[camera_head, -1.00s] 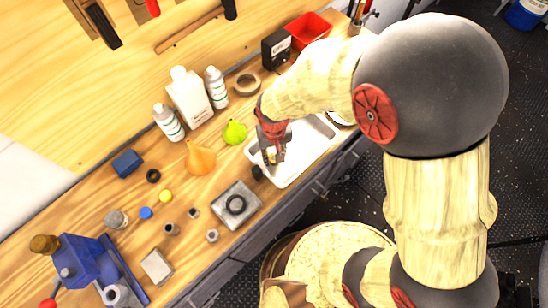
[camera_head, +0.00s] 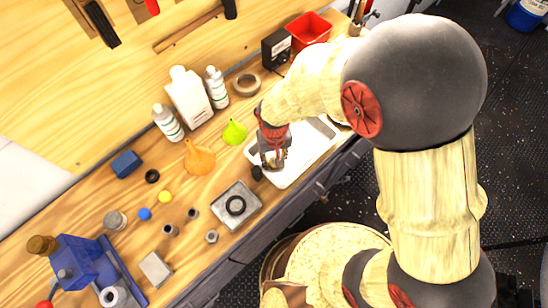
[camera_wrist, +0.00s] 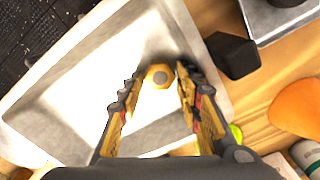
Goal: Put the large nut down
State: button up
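The large nut (camera_wrist: 160,76) is a brass-coloured hexagon with a grey centre. In the wrist view it sits low over or on the floor of the white tray (camera_wrist: 52,78), near its edge. My gripper (camera_wrist: 156,80) is open, with one finger on each side of the nut and gaps showing between nut and fingertips. In the head view my gripper (camera_head: 273,162) points down into the left end of the tray (camera_head: 314,150), and the nut is mostly hidden by the fingers.
A black hexagonal piece (camera_wrist: 232,55) lies just outside the tray, close to my gripper. A red bin (camera_head: 309,29) is behind.

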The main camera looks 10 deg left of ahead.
notch_tip(320, 180, up, 12)
jog(key=p, duration=0.3)
jog(key=w+d+r+m+t, duration=0.1)
jog(key=d+r+m+t, duration=0.1)
jog(key=d+r, duration=0.9)
jog(key=s+d+r+m+t, duration=0.2)
jog(key=s+d+r, duration=0.6)
jog(key=d+r, duration=0.4)
jog(key=shift+s+d+t, duration=0.15)
jog(key=shift+s+t, duration=0.15)
jog(key=shift+t, duration=0.5)
